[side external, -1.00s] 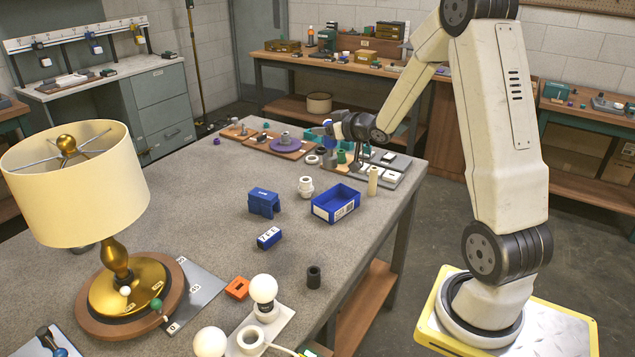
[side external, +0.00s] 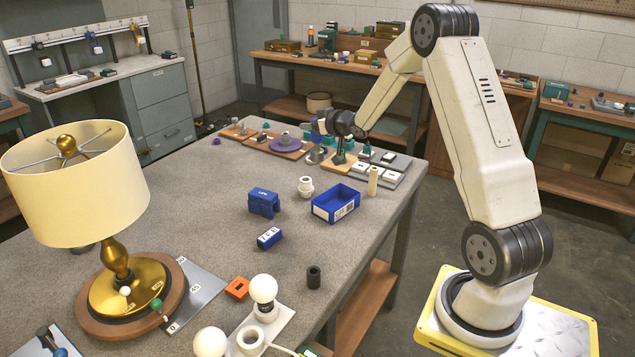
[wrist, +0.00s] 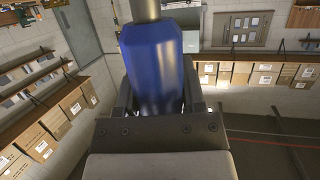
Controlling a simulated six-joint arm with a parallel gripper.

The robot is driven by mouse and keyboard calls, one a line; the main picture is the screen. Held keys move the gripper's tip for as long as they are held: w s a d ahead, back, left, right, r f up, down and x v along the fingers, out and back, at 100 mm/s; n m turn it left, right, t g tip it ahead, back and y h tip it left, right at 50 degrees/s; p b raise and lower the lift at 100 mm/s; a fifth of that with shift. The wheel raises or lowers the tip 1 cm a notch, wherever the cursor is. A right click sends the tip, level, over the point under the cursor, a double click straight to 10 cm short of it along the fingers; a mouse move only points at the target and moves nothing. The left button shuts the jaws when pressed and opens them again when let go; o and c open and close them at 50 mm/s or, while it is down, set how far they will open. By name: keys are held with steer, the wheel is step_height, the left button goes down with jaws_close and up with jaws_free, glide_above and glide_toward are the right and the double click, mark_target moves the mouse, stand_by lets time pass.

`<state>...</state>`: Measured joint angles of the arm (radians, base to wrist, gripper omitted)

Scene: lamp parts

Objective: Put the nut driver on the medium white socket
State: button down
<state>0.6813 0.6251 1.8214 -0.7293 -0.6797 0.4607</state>
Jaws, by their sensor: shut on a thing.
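The nut driver (wrist: 152,65) fills the middle of the wrist view. It has a blue handle and a pale metal shaft running out of the top edge. My gripper (wrist: 155,100) is shut on the blue handle. In the side view my gripper (side external: 322,128) is small and partly hidden by my wrist, over the far end of the grey table. A white stepped fitting (side external: 306,187), which looks like a socket, stands upright on the table, apart from my gripper. I cannot tell whether it is the medium one. The driver's tip is not visible.
A blue tray (side external: 336,204), a cream cylinder (side external: 373,181), a blue block (side external: 263,203) and a smaller labelled block (side external: 269,238) are near the fitting. Boards with several parts line the far edge. A lamp (side external: 117,265) stands at front left. Mid-left table is clear.

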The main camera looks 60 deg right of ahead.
steer(key=w+d+f, duration=0.3)
steer(key=w+f, duration=0.2)
steer(key=f, duration=0.1)
steer(key=shift+w, duration=0.35)
steer(key=shift+f, duration=0.1)
steer(key=shift+w+d+f, duration=0.1)
steer(key=shift+w+f, duration=0.05)
steer(key=shift+f, duration=0.75)
steer(key=shift+w+f, duration=0.1)
steer(key=shift+f, duration=0.8)
steer(key=shift+f, duration=0.35)
steer(key=shift+c, duration=1)
jaws_free()
